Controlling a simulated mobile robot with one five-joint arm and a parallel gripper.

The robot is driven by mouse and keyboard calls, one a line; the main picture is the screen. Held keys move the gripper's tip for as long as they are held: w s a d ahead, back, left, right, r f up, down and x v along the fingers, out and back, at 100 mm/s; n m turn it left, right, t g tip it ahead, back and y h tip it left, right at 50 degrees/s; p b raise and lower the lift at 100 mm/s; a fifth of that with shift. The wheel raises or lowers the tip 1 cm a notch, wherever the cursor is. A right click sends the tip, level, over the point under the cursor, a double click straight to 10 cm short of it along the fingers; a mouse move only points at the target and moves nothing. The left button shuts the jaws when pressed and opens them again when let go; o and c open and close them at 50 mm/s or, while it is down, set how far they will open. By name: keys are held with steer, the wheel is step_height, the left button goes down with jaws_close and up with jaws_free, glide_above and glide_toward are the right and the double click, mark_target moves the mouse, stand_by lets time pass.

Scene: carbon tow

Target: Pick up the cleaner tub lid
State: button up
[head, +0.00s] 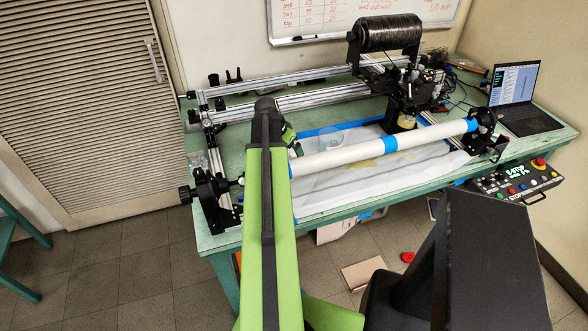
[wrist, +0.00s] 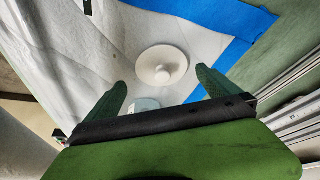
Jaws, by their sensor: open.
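A round white lid (wrist: 160,62) with a small raised knob lies ahead of my gripper (wrist: 161,79) in the wrist view, close to blue tape. My two green fingers are spread apart with nothing between them, and the lid shows just beyond their tips. I cannot tell the gap in height. A pale blue rounded thing (wrist: 145,104) shows partly between the fingers, mostly hidden by my gripper. In the head view a translucent bluish round tub (head: 330,136) stands behind the white roller, and my gripper (head: 291,137) is left of it, partly hidden by my arm.
A long white roller (head: 350,155) with blue bands spans the front of the green table (head: 235,150). White sheeting (wrist: 75,55) edged with blue tape (wrist: 225,60) covers the work area. Metal rails (head: 285,100) run behind. A black spool machine (head: 400,75) and a laptop (head: 520,95) stand right.

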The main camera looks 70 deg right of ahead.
mark_target(292, 155)
steer(key=shift+f, duration=0.1)
steer(key=b+x, duration=0.4)
steer(key=x, duration=0.1)
steer(key=shift+d+f+b, duration=0.15)
steer(key=shift+d+b, duration=0.05)
steer(key=shift+b, duration=0.15)
steer(key=c, duration=1)
steer(key=shift+c, duration=0.2)
steer(key=shift+r, duration=0.2)
steer(key=r+p, duration=0.1)
steer(key=p, duration=0.1)
steer(key=r+p, duration=0.3)
steer(key=r, duration=0.1)
steer(key=shift+s+r+p, duration=0.2)
steer(key=shift+s+p, duration=0.1)
steer(key=shift+p, duration=0.1)
steer(key=s+d+r+p, duration=0.1)
steer(key=s+r+p, duration=0.4)
steer(key=s, duration=0.6)
steer(key=shift+d+r, duration=0.25)
steer(key=shift+d, duration=0.05)
